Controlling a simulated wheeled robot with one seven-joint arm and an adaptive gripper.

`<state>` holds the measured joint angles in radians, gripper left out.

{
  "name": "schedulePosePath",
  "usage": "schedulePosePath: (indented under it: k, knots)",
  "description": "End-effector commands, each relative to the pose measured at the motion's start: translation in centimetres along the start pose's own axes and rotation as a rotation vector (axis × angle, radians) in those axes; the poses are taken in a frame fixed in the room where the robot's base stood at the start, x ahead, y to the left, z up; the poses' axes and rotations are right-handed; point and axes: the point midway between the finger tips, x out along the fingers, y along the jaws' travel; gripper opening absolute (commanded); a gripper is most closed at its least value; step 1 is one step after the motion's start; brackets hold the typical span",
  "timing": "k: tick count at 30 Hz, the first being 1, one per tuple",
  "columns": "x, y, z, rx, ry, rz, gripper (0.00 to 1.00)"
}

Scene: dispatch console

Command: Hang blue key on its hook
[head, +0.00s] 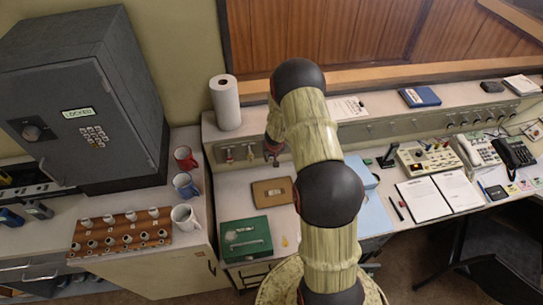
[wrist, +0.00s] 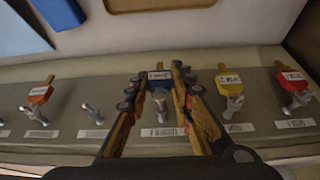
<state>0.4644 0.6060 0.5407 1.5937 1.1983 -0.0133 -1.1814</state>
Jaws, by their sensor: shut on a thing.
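The blue key (wrist: 160,78) has a blue head with a white tag. In the wrist view it stands between the two fingers of my gripper (wrist: 157,84), which are shut on it. A silver hook (wrist: 160,108) shows just below the key, above a white label (wrist: 164,132). The key head is right at this hook; I cannot tell whether it is around the hook or only in front of it. In the head view my gripper (head: 272,152) is at the left part of the console's raised front, and the blue key is not clear there.
A bare hook (wrist: 92,113) is to the left. An orange-red key (wrist: 39,93) hangs farther left; a yellow key (wrist: 230,83) and a red key (wrist: 292,80) hang to the right. A paper roll (head: 225,103), brown tray (head: 272,192) and green box (head: 246,240) are nearby.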

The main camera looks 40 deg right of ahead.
Motion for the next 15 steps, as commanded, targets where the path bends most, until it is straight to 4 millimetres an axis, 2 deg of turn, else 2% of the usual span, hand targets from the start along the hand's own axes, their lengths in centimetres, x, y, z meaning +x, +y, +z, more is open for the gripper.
schedulePosePath:
  k: [15]
  knots:
    - [0.27, -0.03, -0.85, 0.000, 0.000, 0.000, 0.00]
